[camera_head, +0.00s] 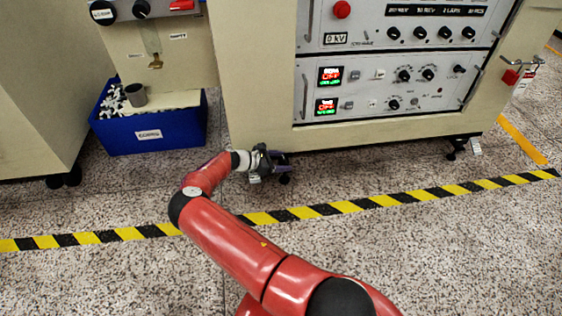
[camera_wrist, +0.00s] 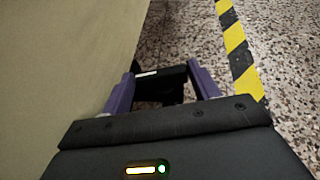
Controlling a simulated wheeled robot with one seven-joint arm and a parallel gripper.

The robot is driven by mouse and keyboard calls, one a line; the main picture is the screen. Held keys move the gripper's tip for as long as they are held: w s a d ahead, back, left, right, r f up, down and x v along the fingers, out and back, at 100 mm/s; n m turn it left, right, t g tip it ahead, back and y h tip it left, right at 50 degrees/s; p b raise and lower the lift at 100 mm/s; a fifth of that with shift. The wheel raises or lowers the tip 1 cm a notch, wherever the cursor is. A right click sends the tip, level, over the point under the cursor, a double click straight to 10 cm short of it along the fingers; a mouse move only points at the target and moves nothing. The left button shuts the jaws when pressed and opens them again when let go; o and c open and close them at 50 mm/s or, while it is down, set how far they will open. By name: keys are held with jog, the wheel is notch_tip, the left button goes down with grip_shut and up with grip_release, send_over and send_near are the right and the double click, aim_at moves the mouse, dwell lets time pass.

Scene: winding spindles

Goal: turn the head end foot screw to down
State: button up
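My gripper (camera_head: 280,162) is low at the bottom left corner of the beige test cabinet (camera_head: 255,90), just above the floor. In the wrist view its two purple fingers (camera_wrist: 162,88) stand well apart. A black foot part (camera_wrist: 168,84) with a small white mark lies between or just beyond the fingertips. I cannot tell whether the fingers touch it. In the head view the gripper covers most of this foot, and only a dark round piece (camera_head: 285,179) shows below it. The screw itself and its position cannot be made out.
Another black foot (camera_head: 455,153) with a white tag is under the cabinet's right end. A blue bin (camera_head: 170,140) stands at the left. A yellow-black floor stripe (camera_head: 345,206) runs in front, with open floor around it. In the wrist view the cabinet wall (camera_wrist: 65,60) is close on the left.

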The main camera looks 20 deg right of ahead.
jog(key=shift+o, duration=1.4)
jog(key=shift+n+t, duration=0.3)
